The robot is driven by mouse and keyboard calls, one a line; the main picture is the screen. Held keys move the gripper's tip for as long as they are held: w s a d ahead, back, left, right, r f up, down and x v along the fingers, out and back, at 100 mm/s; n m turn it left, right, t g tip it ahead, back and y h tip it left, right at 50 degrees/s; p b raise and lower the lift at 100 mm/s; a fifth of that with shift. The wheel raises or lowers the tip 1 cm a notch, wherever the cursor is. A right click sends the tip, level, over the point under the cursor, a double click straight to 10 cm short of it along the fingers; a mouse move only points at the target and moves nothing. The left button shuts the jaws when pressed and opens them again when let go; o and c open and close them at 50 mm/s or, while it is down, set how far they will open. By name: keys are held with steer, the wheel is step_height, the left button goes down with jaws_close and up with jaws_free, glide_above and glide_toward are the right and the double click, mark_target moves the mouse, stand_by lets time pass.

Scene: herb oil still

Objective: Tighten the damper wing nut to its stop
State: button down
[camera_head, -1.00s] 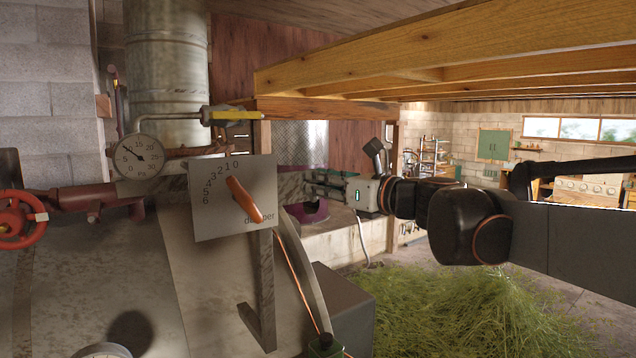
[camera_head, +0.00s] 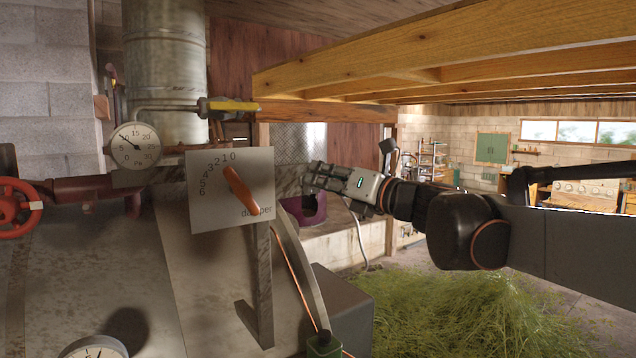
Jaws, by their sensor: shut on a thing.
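The pale damper plate (camera_head: 205,213) stands at centre left, marked 0 to 6 and "damper". An orange damper handle (camera_head: 240,188) lies across its face, slanting down to the right. My gripper (camera_head: 311,179) is to the right of the plate, at the end of a grey part running out from behind it. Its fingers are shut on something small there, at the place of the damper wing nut. The wing nut itself is hidden by the fingers and too small to make out.
Wooden beams (camera_head: 440,68) run above my arm. A pressure gauge (camera_head: 135,146), a yellow-handled lever (camera_head: 232,106) and a red valve wheel (camera_head: 16,208) are at the left. Cut herbs (camera_head: 450,310) lie below my arm. Open air surrounds the wrist.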

steer(key=m+t+b, duration=0.1)
steer(key=m, duration=0.4)
steer(key=f+m+t+h+b, duration=0.1)
steer(key=m, duration=0.4)
steer(key=m+t+h+b, duration=0.1)
steer(key=m, duration=0.4)
steer(key=shift+w+d+f, duration=0.15)
steer(key=shift+d+f, duration=0.05)
steer(key=shift+f, duration=0.15)
steer(key=c, duration=1.5)
jaws_free()
steer(key=shift+w+a+f, duration=0.1)
steer(key=shift+c, duration=0.2)
steer(key=v, duration=1.2)
